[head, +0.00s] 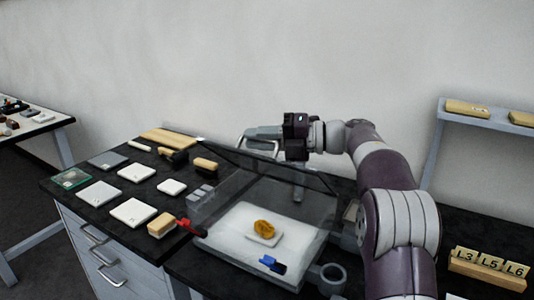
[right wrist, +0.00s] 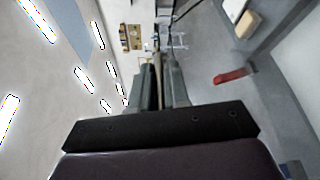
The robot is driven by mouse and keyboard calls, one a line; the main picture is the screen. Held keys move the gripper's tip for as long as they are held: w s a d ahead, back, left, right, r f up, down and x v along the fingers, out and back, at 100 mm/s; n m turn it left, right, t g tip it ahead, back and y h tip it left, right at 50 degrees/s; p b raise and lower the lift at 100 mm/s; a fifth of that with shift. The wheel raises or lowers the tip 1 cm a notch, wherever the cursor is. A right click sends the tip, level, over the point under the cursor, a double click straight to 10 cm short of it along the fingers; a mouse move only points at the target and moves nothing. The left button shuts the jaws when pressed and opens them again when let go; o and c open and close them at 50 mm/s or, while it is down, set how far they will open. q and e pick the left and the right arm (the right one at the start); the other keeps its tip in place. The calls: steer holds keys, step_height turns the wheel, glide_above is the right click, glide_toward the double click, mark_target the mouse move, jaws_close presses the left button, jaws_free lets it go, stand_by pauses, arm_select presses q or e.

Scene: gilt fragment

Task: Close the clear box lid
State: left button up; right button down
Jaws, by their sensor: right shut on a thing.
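The clear box (head: 222,247) stands on the black bench top, with a white floor and an ochre gilt fragment (head: 265,229) on a small white card inside. Its clear lid (head: 300,188) is raised and tilted, with a dark upper edge. My right gripper (head: 258,141) is at the lid's upper edge, behind the box, shut on the lid. In the right wrist view the fingers (right wrist: 158,82) close on a thin edge; the exact contact is hard to see. My left gripper is not in view.
A grey ring (head: 333,273) and a labelled wooden block (head: 488,270) are to the right.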

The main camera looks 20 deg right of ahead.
steer(key=s+a+f+n+h+b, duration=0.1)
steer(key=s+a+f+n+b, duration=0.1)
steer(key=f+b, duration=0.4)
steer(key=s+a+f+n+h+b, duration=0.2)
steer(key=f+b, duration=0.5)
steer(key=b, duration=0.6)
steer(key=s+a+n, duration=0.1)
steer(key=a+n, duration=0.1)
steer(key=shift+s+a+f+n+t, duration=0.25)
steer(key=shift+f+n+t, duration=0.05)
steer(key=shift+f, duration=0.15)
steer(key=c, duration=1.5)
jaws_free()
steer(key=shift+o, duration=0.2)
